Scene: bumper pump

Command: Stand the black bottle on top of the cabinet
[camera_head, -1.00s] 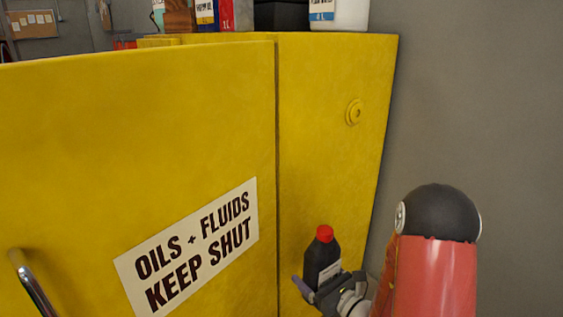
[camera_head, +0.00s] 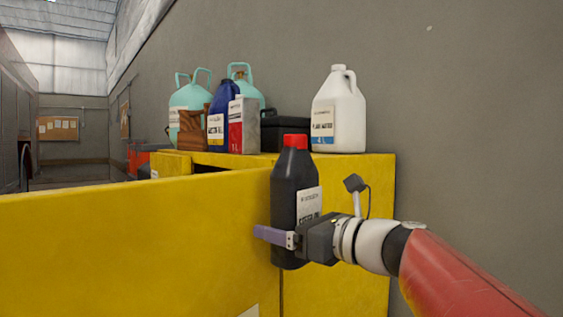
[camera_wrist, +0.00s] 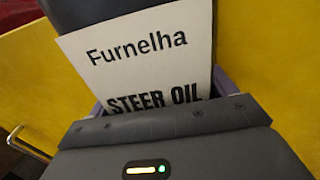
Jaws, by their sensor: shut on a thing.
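The black bottle (camera_head: 291,190) has a red cap and a white label, and it is upright. My gripper (camera_head: 280,238) is shut on its lower part and holds it in the air in front of the yellow cabinet (camera_head: 345,220). The bottle's cap reaches a little above the level of the cabinet's top. In the wrist view the bottle's label (camera_wrist: 140,60) reads "Furnelha STEER OIL" and fills the space between the fingers.
On the cabinet top stand a white jug (camera_head: 339,112), a black case (camera_head: 284,134), a grey-and-red can (camera_head: 243,125), a blue bottle (camera_head: 220,118), a brown wooden thing (camera_head: 193,131) and teal tanks (camera_head: 190,97). The yellow door (camera_head: 120,240) stands across the left foreground. A grey wall is behind.

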